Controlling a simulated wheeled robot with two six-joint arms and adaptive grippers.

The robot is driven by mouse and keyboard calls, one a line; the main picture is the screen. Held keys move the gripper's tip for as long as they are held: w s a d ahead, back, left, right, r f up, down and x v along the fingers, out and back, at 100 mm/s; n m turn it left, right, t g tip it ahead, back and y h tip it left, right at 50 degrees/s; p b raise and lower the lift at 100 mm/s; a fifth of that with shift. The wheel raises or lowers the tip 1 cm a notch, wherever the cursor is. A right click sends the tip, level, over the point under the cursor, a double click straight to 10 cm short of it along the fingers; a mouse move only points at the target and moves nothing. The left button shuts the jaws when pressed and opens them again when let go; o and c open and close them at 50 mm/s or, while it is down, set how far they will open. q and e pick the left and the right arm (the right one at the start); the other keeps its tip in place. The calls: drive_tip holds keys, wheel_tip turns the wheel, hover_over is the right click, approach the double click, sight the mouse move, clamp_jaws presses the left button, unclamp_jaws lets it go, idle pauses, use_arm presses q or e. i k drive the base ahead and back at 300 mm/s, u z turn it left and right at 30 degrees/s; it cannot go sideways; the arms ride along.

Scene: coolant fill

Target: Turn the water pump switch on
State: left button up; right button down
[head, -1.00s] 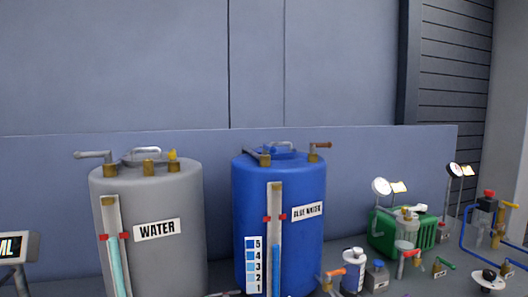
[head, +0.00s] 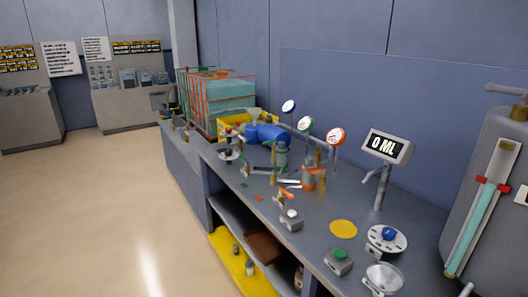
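No part is readably labelled as the water pump switch, so I cannot tell which one it is. A blue pump-like body (head: 268,133) sits toward the back of the long bench. A small grey box with a white button (head: 291,219) stands near the bench's front edge. A grey box with a green button (head: 338,261) stands nearer to me. A round white dial with a blue knob (head: 388,238) is to its right. Another dial with a dark knob (head: 229,155) is farther back. Whether anything is on cannot be told. Neither gripper is in view.
A "0 ML" display (head: 388,146) stands on a post. The grey tank (head: 487,250) with its level tube is at the right edge. Several round gauges, a red-framed teal tank (head: 217,97) and a yellow disc (head: 343,229) are on the bench. The floor (head: 110,210) at left is clear.

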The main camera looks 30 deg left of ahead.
sight(229, 152)
drive_tip(key=u, duration=1.65)
drive_tip(key=i, duration=1.9)
drive_tip(key=u, duration=0.45)
